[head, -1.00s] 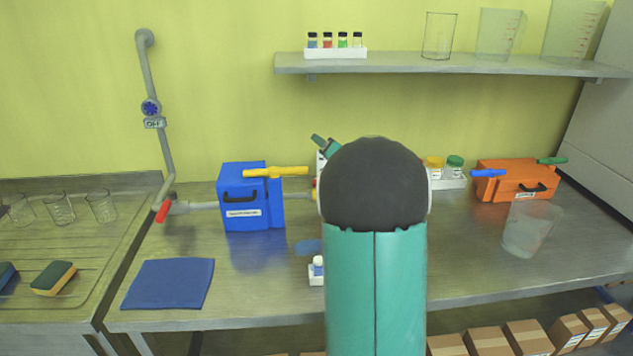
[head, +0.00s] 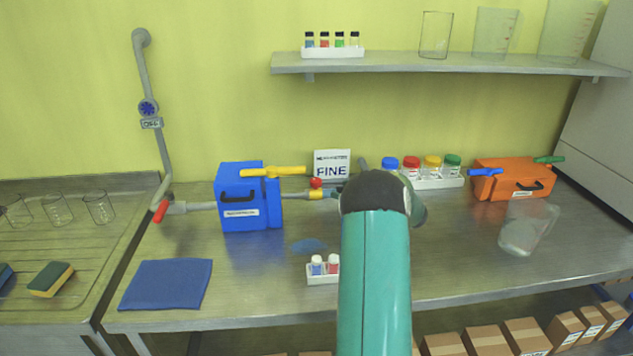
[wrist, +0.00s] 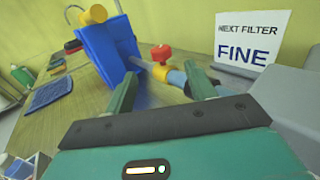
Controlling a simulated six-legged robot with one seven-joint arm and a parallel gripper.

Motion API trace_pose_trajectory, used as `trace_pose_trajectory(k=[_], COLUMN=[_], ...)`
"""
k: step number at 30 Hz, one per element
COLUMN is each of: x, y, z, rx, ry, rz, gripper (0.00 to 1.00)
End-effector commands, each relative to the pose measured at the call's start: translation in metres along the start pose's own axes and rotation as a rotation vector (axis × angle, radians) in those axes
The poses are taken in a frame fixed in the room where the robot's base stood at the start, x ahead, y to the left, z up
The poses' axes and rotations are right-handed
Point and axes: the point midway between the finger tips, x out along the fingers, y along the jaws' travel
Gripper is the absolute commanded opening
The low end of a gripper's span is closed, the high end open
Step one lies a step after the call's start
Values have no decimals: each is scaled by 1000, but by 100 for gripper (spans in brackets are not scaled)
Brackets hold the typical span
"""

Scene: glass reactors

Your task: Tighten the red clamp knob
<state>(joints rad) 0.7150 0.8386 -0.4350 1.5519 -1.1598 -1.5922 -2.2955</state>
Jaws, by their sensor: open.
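The red clamp knob (head: 316,183) sits on top of the pipe fitting, right of the blue box (head: 230,198) on the bench. In the wrist view the knob (wrist: 161,53) stands beyond my fingertips, above a yellow collar (wrist: 160,72) on the pipe. My gripper (wrist: 163,85) is open and empty, with one green finger on each side of the line to the knob. The fingers appear apart from the knob. The blue box (wrist: 106,50) is beyond the left finger.
A sign reading "FINE" (head: 331,166) stands behind the pipe. A white rack (head: 438,182) with several capped jars is to the right. A small white holder (head: 322,279) with two bottles is in front.

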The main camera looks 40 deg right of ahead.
Motion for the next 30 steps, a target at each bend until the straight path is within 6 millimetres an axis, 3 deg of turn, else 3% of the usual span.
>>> trace_pose_trajectory(k=[9,15,27,30], x=[65,94,105,104], y=[0,0,0,0], z=[0,0,1,1], rx=[-1,1,1,1], ry=[-1,-1,-1,-1], rz=[1,0,-1,-1], gripper=[55,55,55,38])
